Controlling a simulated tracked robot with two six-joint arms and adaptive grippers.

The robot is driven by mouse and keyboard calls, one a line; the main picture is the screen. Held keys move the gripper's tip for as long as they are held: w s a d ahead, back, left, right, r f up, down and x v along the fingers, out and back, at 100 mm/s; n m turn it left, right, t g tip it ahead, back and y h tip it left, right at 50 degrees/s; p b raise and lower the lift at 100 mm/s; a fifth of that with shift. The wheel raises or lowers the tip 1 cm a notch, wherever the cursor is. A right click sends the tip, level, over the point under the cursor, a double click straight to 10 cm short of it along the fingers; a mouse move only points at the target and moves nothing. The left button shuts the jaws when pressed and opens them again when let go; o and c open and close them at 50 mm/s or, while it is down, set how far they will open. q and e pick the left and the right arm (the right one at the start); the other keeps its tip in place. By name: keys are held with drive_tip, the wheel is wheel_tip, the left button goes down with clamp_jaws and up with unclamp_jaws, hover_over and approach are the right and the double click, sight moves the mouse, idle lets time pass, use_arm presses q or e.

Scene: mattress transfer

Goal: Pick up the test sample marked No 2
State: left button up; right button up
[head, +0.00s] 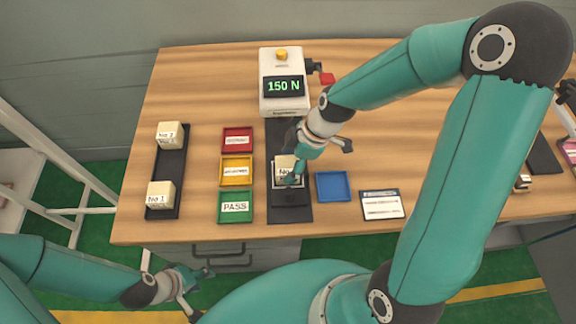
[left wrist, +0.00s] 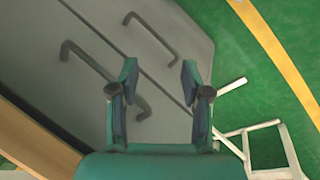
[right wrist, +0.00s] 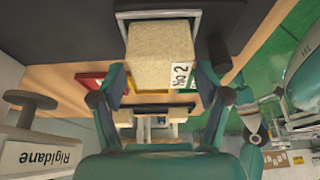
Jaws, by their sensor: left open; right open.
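The cream foam sample marked No 2 (right wrist: 160,58) shows in the right wrist view, standing on a framed dark plate. In the head view it (head: 285,164) is on the black test stand, with its label partly covered. My right gripper (head: 294,172) is over this sample. In the right wrist view its open fingers (right wrist: 160,82) are at either side of the sample's near end; I cannot tell whether they touch it. My left gripper (head: 202,290) is open and empty, low in front of the table. It faces drawer handles in the left wrist view (left wrist: 158,85).
A black tray (head: 168,177) at left holds a No 1 sample (head: 160,194) and another sample (head: 169,134) with a hard-to-read label. Red (head: 237,139), yellow (head: 236,170) and green PASS (head: 235,206) trays and a blue tray (head: 333,186) flank the stand. A tester (head: 284,105) reads 150 N.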

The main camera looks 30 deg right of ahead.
drive_tip(key=shift+x, duration=1.05)
drive_tip(key=c, duration=0.9)
drive_tip(key=shift+r, duration=0.1)
